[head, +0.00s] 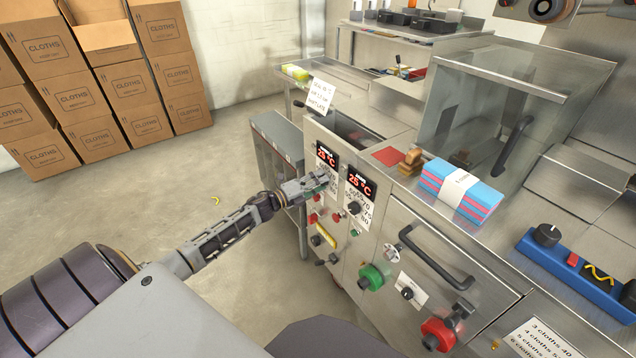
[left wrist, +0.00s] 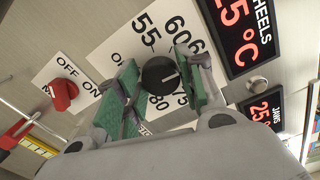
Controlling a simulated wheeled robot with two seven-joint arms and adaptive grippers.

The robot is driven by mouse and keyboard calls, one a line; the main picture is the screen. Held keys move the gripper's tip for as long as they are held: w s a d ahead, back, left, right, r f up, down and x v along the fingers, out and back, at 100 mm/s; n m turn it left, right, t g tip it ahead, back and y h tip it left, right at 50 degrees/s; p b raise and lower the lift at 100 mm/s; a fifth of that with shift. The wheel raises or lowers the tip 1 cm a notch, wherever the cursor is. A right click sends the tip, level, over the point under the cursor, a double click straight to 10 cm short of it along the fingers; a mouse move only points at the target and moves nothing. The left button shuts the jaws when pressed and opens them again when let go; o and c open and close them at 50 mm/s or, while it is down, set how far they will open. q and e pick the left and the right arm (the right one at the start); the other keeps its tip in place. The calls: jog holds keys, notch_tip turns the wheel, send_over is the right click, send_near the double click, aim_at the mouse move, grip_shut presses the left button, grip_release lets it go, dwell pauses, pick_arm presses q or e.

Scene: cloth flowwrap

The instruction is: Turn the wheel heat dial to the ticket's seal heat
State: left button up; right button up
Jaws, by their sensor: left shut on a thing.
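My left gripper (head: 318,184) is at the front panel, below the left red display, covering the dial there. In the left wrist view its green-padded fingers (left wrist: 159,72) stand on either side of the black wheel heat dial (left wrist: 158,76) and are shut on it. The dial's white mark points right, toward the right finger, which hides part of the scale. I can read 55, 60, 75 and 80 around it. The WHEELS display (left wrist: 246,32) reads 25 °C. The ticket (head: 320,95) is a white card above the panel; its writing is too small to read. My right gripper is out of view.
The JAWS display (head: 360,184) and its dial (head: 354,207) sit close on the right. A red switch (left wrist: 63,94) is near the gripper. Green (head: 371,277) and red (head: 438,334) knobs stick out lower down. Blue-and-pink cloths (head: 462,190) lie on the steel top.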

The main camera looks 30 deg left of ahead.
pick_arm(q)
jog(key=o, duration=1)
jog(key=shift+d+f, duration=0.1)
jog(key=shift+s, duration=0.1)
jog(key=shift+v, duration=5.9)
jog(key=shift+n, duration=0.3)
